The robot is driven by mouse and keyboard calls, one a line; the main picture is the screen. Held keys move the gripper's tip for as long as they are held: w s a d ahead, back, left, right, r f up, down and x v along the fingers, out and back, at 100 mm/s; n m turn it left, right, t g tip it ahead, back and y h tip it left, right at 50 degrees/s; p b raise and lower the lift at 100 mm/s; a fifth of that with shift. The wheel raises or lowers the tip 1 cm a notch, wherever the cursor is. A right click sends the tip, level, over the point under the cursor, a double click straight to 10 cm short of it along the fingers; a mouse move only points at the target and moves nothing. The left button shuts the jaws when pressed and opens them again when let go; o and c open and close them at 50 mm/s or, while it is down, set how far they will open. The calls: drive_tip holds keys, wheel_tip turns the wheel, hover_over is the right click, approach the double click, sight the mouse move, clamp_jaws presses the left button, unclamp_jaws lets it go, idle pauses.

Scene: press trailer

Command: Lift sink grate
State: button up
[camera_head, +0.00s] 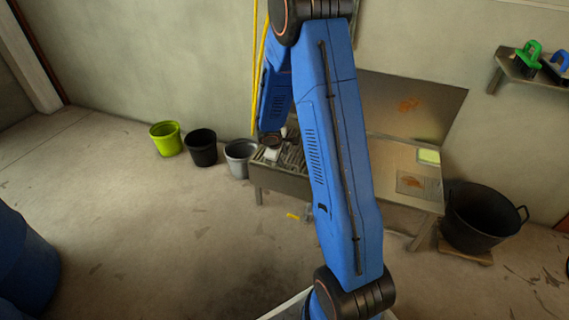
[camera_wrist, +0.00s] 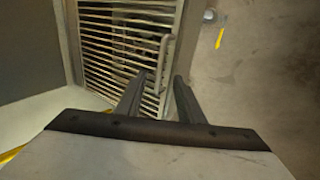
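The sink grate (camera_wrist: 112,42) has pale parallel bars and fills the upper middle of the wrist view. A raised bar-like handle (camera_wrist: 162,62) stands at its right side. My gripper (camera_wrist: 159,80) is open, with one finger on each side of the handle's line. The handle's lower end is seen between the fingertips; I cannot tell whether either finger touches it. In the head view the grate (camera_head: 293,156) lies at the left end of the bench, partly covered by my blue arm.
The bench (camera_head: 285,184) stands against the wall. Green (camera_head: 166,139), black (camera_head: 202,148) and grey (camera_head: 240,159) buckets stand left of it. A large black tub (camera_head: 481,218) is at right. A small yellow item (camera_head: 293,216) lies on the otherwise open floor in front.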

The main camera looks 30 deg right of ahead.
sight(285, 163)
drive_tip(key=shift+x, duration=4.1)
drive_tip(key=shift+s, duration=0.1)
drive_tip(key=shift+c, duration=0.3)
clamp_jaws()
